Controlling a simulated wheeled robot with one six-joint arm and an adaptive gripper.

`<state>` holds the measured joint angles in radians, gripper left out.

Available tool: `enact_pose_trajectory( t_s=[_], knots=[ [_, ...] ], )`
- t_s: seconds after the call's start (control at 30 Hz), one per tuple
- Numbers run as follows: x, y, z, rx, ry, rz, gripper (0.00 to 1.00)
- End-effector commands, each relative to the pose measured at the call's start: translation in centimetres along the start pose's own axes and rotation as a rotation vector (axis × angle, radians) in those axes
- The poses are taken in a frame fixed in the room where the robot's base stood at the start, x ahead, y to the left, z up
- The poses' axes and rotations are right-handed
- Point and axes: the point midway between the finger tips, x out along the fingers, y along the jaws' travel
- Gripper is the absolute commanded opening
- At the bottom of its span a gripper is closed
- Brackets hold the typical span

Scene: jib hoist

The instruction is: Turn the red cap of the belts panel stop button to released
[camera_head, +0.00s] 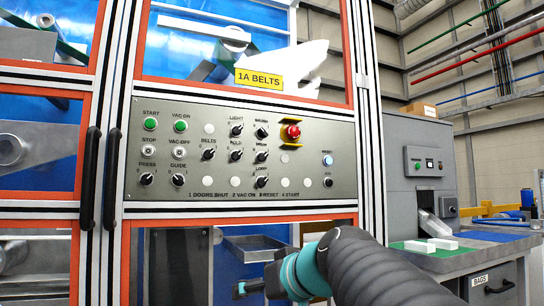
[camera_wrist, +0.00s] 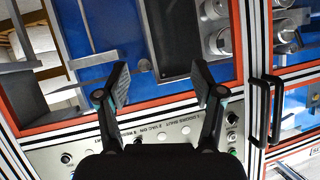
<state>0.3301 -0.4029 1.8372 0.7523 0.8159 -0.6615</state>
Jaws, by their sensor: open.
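The red stop button cap (camera_head: 293,131) sits on a yellow backing at the upper right of the grey belts panel (camera_head: 222,187), in the head view. How its cap is turned is too small to tell. My gripper (camera_wrist: 158,70) is open and empty in the wrist view, its two dark fingers apart. In the head view my teal and black wrist is below the panel, lower than the red cap and apart from it. The wrist view shows the panel's lower part upside down behind the gripper; the red cap does not show there.
Black rotary switches (camera_head: 209,155), green buttons (camera_head: 150,124) and a lit blue reset button (camera_head: 328,160) surround the cap. Black door handles (camera_head: 114,163) stick out left of the panel. A grey machine cabinet (camera_head: 415,165) and a bench (camera_head: 460,255) stand at right.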

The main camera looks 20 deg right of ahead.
Motion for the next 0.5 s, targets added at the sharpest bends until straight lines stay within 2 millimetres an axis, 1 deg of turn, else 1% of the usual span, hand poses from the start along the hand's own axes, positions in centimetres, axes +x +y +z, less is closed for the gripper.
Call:
enact_pose_trajectory(
  t_s=[0.03,0.07,0.1,0.17,0.2,0.27,0.3,0.4,0.5],
  knots=[
    [0.1,1.7,-3.4,-0.013,0.085,0.004,0.68],
    [-0.2,2.4,-5.5,-0.027,0.138,0.004,0.68],
    [-0.7,3.5,-8.3,-0.048,0.21,0.005,0.68],
    [-1.8,5.2,-12.4,-0.084,0.318,0.016,0.68],
    [-2.7,6.3,-14.9,-0.11,0.388,0.026,0.68],
    [-4.2,7.9,-18.3,-0.149,0.486,0.044,0.68],
    [-5.3,8.9,-20.3,-0.175,0.548,0.059,0.68],
    [-8.0,11.0,-24.1,-0.235,0.676,0.096,0.68],
    [-10.2,12.3,-26.5,-0.28,0.767,0.128,0.68]
  ],
)
